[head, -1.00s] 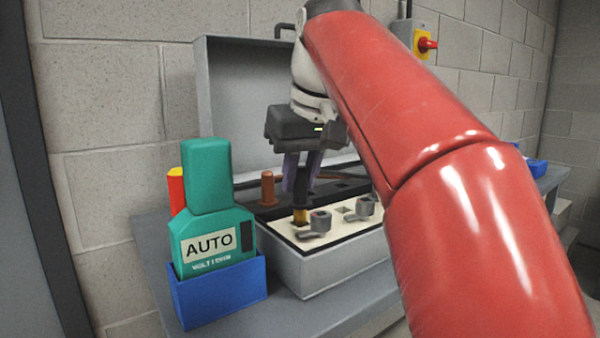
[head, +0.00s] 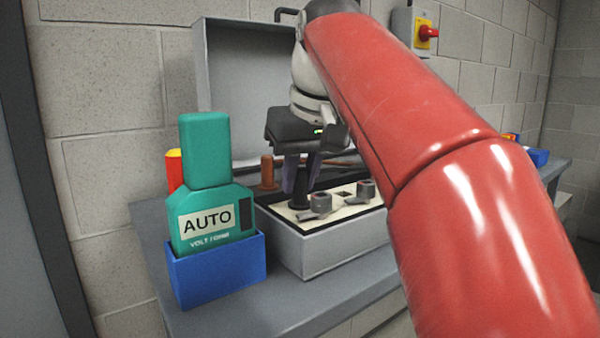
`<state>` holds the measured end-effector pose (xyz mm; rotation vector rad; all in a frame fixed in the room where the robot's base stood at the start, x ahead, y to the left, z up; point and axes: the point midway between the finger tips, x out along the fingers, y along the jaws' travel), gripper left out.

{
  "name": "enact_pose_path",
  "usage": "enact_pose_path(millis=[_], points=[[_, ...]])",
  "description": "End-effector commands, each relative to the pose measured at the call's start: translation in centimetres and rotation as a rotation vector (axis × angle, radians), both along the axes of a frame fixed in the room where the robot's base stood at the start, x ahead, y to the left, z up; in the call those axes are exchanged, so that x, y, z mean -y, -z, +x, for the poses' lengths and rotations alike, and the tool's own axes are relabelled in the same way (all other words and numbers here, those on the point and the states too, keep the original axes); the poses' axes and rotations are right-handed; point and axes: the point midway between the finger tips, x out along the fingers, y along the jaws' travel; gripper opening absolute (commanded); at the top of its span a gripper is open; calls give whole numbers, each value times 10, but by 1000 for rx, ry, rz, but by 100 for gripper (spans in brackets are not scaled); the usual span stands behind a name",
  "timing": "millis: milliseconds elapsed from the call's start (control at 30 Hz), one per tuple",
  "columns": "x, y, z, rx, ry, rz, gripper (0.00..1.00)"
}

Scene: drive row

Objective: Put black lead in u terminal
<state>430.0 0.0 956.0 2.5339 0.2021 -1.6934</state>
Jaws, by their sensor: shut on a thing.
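My gripper (head: 301,188) is shut on the black lead (head: 299,198), which stands upright between its two dark fingers. The lead's lower end meets the left end of the cream terminal panel (head: 351,210) in the open grey box (head: 321,250). No gold tip shows below the lead; I cannot tell how deep it sits. No letter marking the u terminal is readable. Two grey clamp-like pieces, one nearer (head: 321,204) and one farther right (head: 365,190), stand on the panel with a dark square opening between them.
A green meter (head: 206,150) marked AUTO stands in a blue holder (head: 220,270) left of the box. A red and yellow object is behind it. A brown post (head: 267,171) rises behind the panel. The raised lid (head: 250,85) backs the box. A red-yellow switch (head: 424,32) is on the wall.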

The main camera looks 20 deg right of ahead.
Motion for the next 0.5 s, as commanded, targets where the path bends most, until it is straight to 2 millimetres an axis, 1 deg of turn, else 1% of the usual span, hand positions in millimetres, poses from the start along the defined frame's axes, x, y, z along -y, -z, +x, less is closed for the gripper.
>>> enact_pose_path(millis=[233,267,433,500], points=[[0,0,0,1,0,0,0],[0,0,0,1,0,0,22],[0,0,0,1,0,0,44],[0,0,0,1,0,0,46]])
